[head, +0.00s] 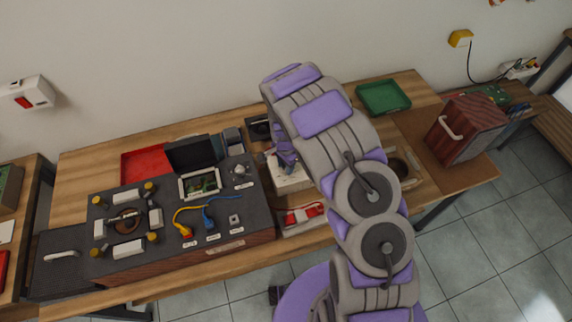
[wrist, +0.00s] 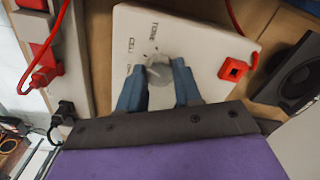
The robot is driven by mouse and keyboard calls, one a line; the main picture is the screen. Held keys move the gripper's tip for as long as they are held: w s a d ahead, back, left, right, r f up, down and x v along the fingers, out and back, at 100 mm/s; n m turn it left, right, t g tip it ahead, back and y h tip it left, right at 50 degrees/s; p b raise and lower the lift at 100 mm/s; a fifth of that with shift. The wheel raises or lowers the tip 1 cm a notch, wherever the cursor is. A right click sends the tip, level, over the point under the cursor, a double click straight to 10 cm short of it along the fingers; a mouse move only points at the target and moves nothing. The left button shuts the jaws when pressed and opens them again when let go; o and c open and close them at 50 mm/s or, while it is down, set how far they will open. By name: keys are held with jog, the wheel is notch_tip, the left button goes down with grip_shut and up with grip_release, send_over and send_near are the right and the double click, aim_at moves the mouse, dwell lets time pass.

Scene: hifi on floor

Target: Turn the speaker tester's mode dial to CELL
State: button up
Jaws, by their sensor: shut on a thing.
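The speaker tester (wrist: 205,50) is a white box with a grey mode dial (wrist: 158,73) on its face. In the wrist view, CELL is printed to the left of the dial and TONE above it; a third label at lower left is too small to read. My gripper (wrist: 159,68) is shut on the dial, one blue finger on each side. The fingers hide part of the dial, and I cannot tell clearly where its pointer stands. In the head view, the tester (head: 292,183) sits on the bench, partly hidden by my arm, with my gripper (head: 284,160) over it.
A dark speaker (wrist: 300,72) stands further right. In the head view, a dark test panel (head: 135,180) fills the left bench. A green tray (head: 383,97) and wooden box (head: 468,130) stand right.

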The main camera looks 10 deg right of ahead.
dwell(0.3)
jog(key=o, duration=1)
jog(key=shift+a, duration=0.15)
jog(key=shift+o, duration=0.2)
notch_tip(320, 180, up, 17)
jog(key=p, duration=0.1)
jog(key=shift+r, duration=0.1)
